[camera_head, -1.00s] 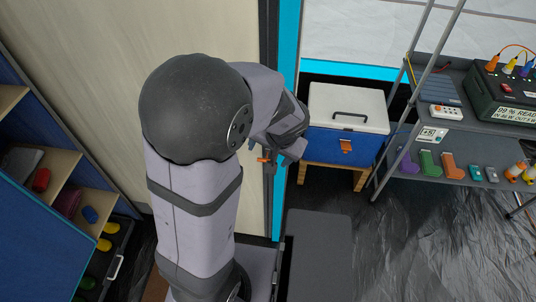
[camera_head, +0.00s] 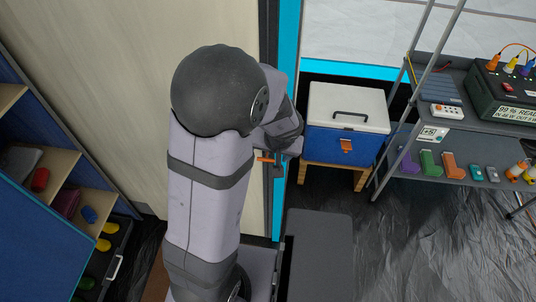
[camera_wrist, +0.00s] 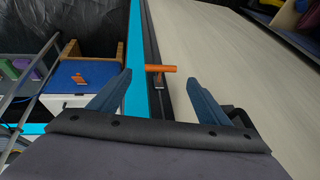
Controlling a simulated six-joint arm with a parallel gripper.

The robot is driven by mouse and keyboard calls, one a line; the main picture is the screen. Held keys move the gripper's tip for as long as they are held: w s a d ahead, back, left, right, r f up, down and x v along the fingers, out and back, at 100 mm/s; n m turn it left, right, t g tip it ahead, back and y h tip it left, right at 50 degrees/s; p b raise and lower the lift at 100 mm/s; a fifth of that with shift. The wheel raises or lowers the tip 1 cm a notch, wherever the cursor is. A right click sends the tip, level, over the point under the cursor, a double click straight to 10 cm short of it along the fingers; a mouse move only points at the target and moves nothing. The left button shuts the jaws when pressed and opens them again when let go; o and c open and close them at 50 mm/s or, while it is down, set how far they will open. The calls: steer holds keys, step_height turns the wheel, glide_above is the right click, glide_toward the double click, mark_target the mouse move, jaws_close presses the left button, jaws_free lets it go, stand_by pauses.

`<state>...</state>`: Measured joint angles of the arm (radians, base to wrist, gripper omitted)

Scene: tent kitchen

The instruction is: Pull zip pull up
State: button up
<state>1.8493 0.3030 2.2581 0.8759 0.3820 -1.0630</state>
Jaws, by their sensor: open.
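The orange zip pull (camera_wrist: 160,69) shows in the wrist view on the dark zip track (camera_wrist: 154,40), beside the bright blue strip. It lies ahead of my gripper (camera_wrist: 158,88), between the lines of its two blue fingers, which are spread wide with nothing between them. In the head view the zip pull (camera_head: 265,159) shows as a small orange bar at the edge of the cream panel. My gripper (camera_head: 282,160) is close to it there, partly hidden by my arm. I cannot see any contact between them.
A blue and white cooler (camera_head: 346,124) stands on a wooden stand to the right. A metal shelf (camera_head: 455,150) with several small items is farther right. A blue shelf unit (camera_head: 40,220) is at the left. The cream panel (camera_head: 120,90) lies behind my arm.

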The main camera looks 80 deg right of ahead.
steer(key=shift+x, duration=1.15)
steer(key=shift+c, duration=0.7)
steer(key=c, duration=1.4)
step_height(320, 180, up, 40)
steer(key=p, duration=2.4)
steer(key=shift+r+p, duration=0.25)
steer(key=shift+p, duration=0.05)
steer(key=shift+d, duration=0.1)
steer(key=o, duration=1.4)
steer(key=shift+c, duration=0.2)
steer(key=shift+o, duration=0.9)
